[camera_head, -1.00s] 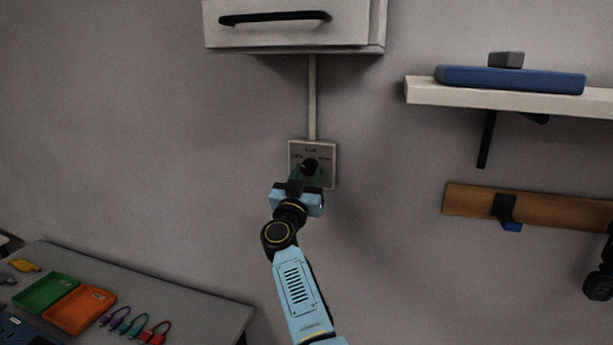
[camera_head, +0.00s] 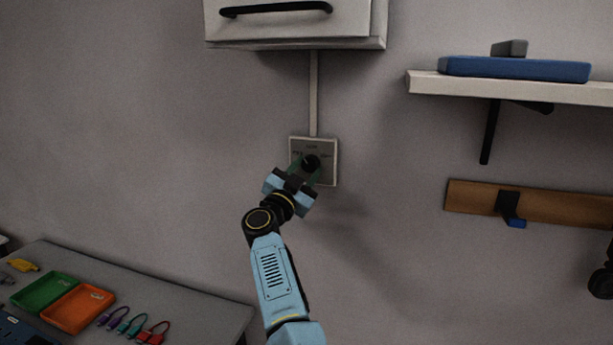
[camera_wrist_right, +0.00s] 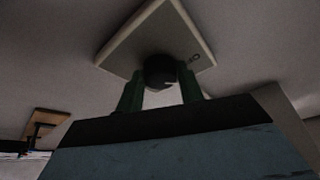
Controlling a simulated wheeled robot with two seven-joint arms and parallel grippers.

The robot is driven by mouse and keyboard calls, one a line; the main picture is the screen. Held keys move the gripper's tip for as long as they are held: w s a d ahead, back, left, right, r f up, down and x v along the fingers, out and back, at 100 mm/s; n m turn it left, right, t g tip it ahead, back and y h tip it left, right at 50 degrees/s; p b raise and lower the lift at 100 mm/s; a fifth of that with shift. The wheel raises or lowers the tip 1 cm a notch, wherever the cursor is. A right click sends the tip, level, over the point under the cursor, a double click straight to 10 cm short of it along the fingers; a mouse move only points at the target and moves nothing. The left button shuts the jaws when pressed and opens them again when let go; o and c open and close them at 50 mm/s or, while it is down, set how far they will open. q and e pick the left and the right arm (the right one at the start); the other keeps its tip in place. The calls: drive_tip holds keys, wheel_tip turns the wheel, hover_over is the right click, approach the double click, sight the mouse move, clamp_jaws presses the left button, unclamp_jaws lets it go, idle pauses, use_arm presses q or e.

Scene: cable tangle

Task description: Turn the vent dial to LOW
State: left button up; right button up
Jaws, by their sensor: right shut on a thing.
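The vent dial (camera_head: 311,162) is a round black knob on a pale square wall plate (camera_head: 329,177), under a vertical conduit. Small labels show on the plate, too small to read surely. My right gripper (camera_head: 306,167) reaches up to the plate from below, with its green fingers shut on the dial, one on each side. The right wrist view shows the dial (camera_wrist_right: 160,71) between the two fingers (camera_wrist_right: 160,90), and the plate (camera_wrist_right: 135,45) behind it looks tilted there. Part of the dial is hidden, and I cannot tell its setting. My left gripper is not in view.
A white cabinet (camera_head: 290,28) with a black handle hangs above the plate. A shelf (camera_head: 430,84) with a blue item (camera_head: 515,68) is to the right, above a wooden rail (camera_head: 470,197). A table with green (camera_head: 45,292) and orange (camera_head: 78,308) trays stands lower left.

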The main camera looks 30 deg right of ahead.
drive_tip(key=m+g+b, duration=0.1)
drive_tip(key=m+g, duration=0.1)
drive_tip(key=m, duration=0.2)
drive_tip(key=shift+w+a+m, duration=0.1)
drive_tip(key=shift+a+m, duration=0.05)
drive_tip(key=shift+m, duration=0.25)
drive_tip(key=shift+r+m+g+b, duration=0.1)
drive_tip(key=shift+m+g+b, duration=0.3)
drive_tip(key=shift+m+g, duration=0.75)
drive_tip(key=shift+m+t, duration=0.25)
drive_tip(key=shift+m, duration=0.3)
drive_tip(key=o, duration=1)
drive_tip(key=shift+r, duration=0.1)
